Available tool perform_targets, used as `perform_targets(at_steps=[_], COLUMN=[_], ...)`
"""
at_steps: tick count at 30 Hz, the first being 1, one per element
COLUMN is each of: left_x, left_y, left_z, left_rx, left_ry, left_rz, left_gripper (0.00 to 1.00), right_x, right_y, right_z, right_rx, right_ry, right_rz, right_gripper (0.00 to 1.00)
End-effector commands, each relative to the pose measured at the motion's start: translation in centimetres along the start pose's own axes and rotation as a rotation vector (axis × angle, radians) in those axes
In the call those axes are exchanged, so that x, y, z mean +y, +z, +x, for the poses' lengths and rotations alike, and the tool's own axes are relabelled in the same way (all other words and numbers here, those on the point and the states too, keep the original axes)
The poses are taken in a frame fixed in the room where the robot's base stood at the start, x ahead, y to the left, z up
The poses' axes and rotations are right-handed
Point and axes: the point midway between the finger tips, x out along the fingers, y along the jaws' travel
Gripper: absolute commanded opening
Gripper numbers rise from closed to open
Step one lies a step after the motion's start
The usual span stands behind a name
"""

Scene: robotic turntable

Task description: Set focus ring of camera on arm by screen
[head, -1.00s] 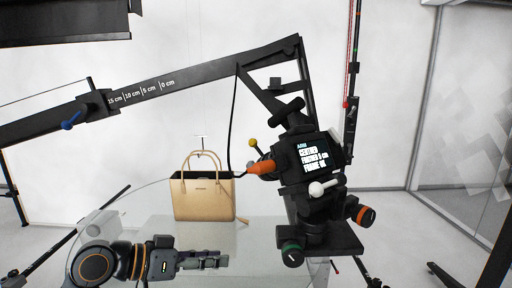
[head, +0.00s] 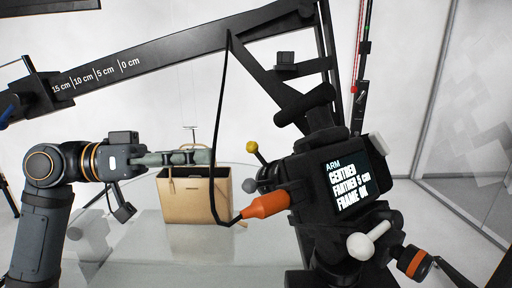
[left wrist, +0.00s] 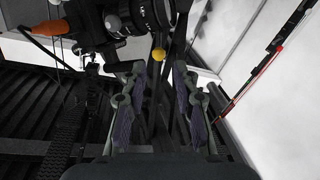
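The camera (head: 335,185) hangs on the black arm (head: 150,65). Its screen (head: 350,180) reads "ARM", "CENTRED", "FARTHER 5 cm", "FRAME OK". In the left wrist view the ringed black lens (left wrist: 138,16) shows at the top, with a yellow-tipped lever (left wrist: 158,54) below it; this yellow knob (head: 251,146) also shows in the head view. I cannot tell the focus ring from the other lens rings. My left gripper (head: 205,157) points right, left of the camera and apart from it. In the left wrist view its fingers (left wrist: 160,75) are spread and empty. My right gripper is out of view.
An orange plug (head: 265,205) with a black cable sticks out on the camera's left. A white-tipped lever (head: 366,244) and an orange-ringed knob (head: 412,262) are below the screen. A tan handbag (head: 190,195) stands on the glass turntable behind my left gripper. The arm carries a centimetre scale (head: 95,75).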

Motion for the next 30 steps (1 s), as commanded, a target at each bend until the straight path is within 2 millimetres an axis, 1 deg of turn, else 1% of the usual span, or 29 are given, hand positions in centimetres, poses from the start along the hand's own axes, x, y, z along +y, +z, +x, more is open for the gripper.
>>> perform_targets(at_steps=[1,3,6,9,11,15,18,20,23,27,30], left_x=[0.1,0.2,0.4,0.3,0.3,0.3,0.1,0.1,0.0,0.0,0.0], left_y=[-0.2,-0.4,-0.7,-0.6,-0.6,-0.5,-0.3,-0.2,-0.1,0.0,0.1], left_z=[0.4,1.2,2.9,4.8,5.9,8.0,9.2,9.7,10.1,10.3,10.3], left_rx=[0.001,0.003,0.005,0.005,0.005,0.004,0.003,0.003,0.000,0.000,0.000], left_ry=[0.004,0.007,0.008,0.009,0.008,0.006,0.004,0.003,0.001,0.000,-0.001], left_rz=[-0.001,-0.002,-0.002,-0.003,-0.004,-0.004,-0.003,-0.002,-0.002,-0.002,-0.001], left_gripper=[0.30,0.30,0.30,0.30,0.30,0.30,0.30,0.30,0.30,0.30,0.30], right_x=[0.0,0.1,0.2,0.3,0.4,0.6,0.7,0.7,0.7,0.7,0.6], right_y=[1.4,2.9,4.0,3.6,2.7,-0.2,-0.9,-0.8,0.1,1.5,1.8], right_z=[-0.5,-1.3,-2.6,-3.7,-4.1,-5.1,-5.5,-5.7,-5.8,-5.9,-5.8], right_rx=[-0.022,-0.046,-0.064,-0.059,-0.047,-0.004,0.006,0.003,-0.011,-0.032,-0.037], right_ry=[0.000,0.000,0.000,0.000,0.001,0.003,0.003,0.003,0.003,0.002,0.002], right_rz=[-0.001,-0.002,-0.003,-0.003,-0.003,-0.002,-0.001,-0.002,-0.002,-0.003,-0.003], right_gripper=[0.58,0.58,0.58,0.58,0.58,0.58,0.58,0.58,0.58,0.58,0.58])
